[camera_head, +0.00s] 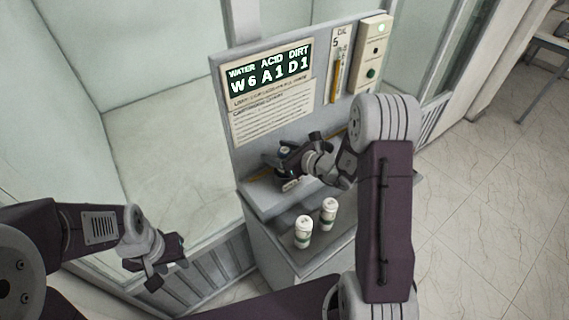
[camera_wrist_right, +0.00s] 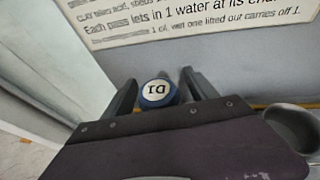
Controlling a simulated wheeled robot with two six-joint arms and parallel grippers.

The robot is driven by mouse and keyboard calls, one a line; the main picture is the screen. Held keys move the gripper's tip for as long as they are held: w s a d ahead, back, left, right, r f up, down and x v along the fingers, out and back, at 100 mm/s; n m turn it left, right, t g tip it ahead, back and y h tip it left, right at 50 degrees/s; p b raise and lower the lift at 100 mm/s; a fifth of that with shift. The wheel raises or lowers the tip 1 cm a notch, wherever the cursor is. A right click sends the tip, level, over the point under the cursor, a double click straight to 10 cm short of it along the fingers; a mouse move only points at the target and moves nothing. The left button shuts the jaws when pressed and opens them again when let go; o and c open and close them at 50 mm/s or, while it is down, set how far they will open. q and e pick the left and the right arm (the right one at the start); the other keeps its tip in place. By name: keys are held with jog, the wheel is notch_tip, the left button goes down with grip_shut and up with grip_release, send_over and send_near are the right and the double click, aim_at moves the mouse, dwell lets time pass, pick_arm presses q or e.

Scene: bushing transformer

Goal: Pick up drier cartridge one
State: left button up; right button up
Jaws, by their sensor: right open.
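A round cap with a blue rim and a white face marked D1 (camera_wrist_right: 157,92) shows in the right wrist view; I take it for drier cartridge one. My right gripper (camera_wrist_right: 160,84) is open, with one finger on each side of the cap; whether they touch it I cannot tell. In the head view my right gripper (camera_head: 285,163) is low in front of the grey panel and hides the cartridge there. My left gripper (camera_head: 166,268) hangs empty at the lower left, away from the cabinet, and its jaw opening is unclear.
A display (camera_head: 270,70) reads W6 A1 D1. A gauge (camera_head: 338,65) and a button box (camera_head: 372,55) are at right. An empty grey round socket (camera_wrist_right: 294,128) is beside the gripper.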

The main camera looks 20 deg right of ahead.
jog(key=shift+s+d, duration=0.1)
grip_shut()
jog(key=shift+r, duration=0.1)
jog(key=d+r, duration=1.1)
jog(key=shift+w+d+b, duration=0.25)
jog(key=shift+w+b, duration=0.05)
jog(key=shift+w, duration=0.15)
